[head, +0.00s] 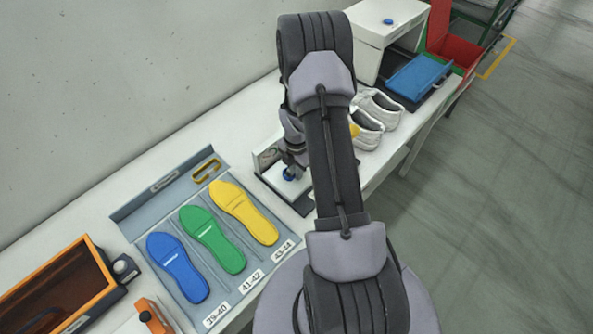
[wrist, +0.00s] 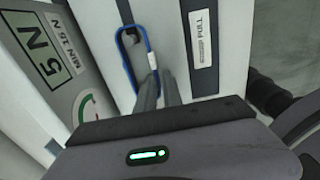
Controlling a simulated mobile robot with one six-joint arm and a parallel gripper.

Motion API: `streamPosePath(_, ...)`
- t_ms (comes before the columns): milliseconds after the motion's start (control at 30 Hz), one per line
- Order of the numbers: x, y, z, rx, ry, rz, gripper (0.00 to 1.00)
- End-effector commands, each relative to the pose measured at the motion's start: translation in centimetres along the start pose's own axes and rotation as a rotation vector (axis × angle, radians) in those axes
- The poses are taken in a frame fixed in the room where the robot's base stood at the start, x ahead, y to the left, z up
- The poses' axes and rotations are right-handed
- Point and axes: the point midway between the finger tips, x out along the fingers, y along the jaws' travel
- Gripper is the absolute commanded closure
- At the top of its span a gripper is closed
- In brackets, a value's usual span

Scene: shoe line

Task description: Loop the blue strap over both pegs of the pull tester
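The blue strap (wrist: 126,62) is a narrow closed loop with a white tag, seen in the wrist view. Its far end lies around a dark peg (wrist: 130,36) on the pull tester (wrist: 174,42); whether it is seated there I cannot tell. My gripper (wrist: 160,86) has its two fingers close together on the strap's near end. The second peg is not clear, perhaps hidden by the fingers. In the head view my gripper (head: 292,172) is over the tester (head: 268,158), with a bit of blue below it; my arm covers part of the tester.
Left of the tester, a grey tray (head: 135,215) holds blue, green and yellow insoles and a yellow loop (head: 207,170). White shoes (head: 376,108) stand to the right. A white box (head: 383,35) and blue tray (head: 418,77) are farther back. An orange-framed box (head: 95,246) is front left.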

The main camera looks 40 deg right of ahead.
Motion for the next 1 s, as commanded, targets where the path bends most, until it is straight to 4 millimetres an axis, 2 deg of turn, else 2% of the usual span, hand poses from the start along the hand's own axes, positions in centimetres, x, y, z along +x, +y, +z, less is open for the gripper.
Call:
streamPosePath(267,-0.2,0.4,0.2,-0.002,-0.006,0.009,0.72)
streamPosePath(367,-1.0,0.5,0.2,-0.002,-0.007,0.011,0.72)
streamPosePath(567,-5.5,0.5,0.2,-0.003,-0.009,0.013,0.72)
streamPosePath(833,-13.2,0.1,0.2,0.000,-0.005,0.009,0.72)
streamPosePath(1000,-16.4,-0.1,0.1,0.000,-0.002,0.005,0.72)
